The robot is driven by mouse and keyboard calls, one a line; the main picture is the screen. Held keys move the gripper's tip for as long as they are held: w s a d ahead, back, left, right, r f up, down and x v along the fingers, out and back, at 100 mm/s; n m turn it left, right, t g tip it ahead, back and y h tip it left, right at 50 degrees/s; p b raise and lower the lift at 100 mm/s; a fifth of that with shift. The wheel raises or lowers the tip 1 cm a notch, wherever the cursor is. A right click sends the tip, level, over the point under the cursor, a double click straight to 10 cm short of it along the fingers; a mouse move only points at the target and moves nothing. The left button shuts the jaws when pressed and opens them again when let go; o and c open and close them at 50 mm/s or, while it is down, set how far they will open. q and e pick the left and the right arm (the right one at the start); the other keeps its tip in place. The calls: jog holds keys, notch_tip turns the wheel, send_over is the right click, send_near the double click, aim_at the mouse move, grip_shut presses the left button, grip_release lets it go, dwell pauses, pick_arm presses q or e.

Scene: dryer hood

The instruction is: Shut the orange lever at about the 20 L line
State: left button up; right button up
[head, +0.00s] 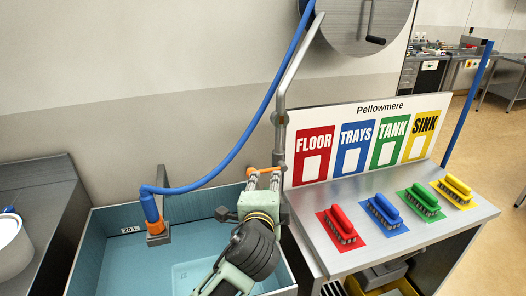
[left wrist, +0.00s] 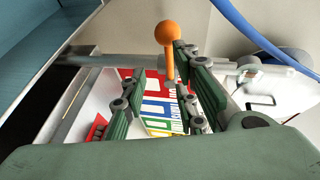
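The orange lever (head: 264,170) sits on the grey pipe beside the tank's right rim. In the left wrist view its round orange knob (left wrist: 167,33) and thin orange stem show between my finger pads, closer to the right one. My left gripper (head: 264,184) is right at the lever, its fingers apart; it also shows open in the left wrist view (left wrist: 158,100). I cannot tell whether a finger touches the lever. The blue tank (head: 100,255) has a "20 L" label (head: 131,229) on its inner wall. The water level is hard to make out. My right gripper is not in view.
A blue hose (head: 235,150) runs down to an orange nozzle (head: 154,222) over the tank. To the right, a steel table (head: 400,250) holds red, blue, green and yellow brushes before a sign board (head: 361,100). A steel counter (head: 45,215) stands left.

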aim_at(269, 169)
pick_arm(q)
jog(key=shift+w+r, duration=0.3)
jog(key=shift+r, duration=0.45)
jog(key=p+x, duration=0.1)
jog(key=x, duration=0.5)
jog(key=shift+d+f, duration=0.1)
jog(key=shift+w, duration=0.1)
jog(key=shift+f, duration=0.1)
jog(key=shift+c, duration=0.2)
jog(key=shift+f, duration=0.1)
grip_shut()
jog(key=shift+f, duration=0.15)
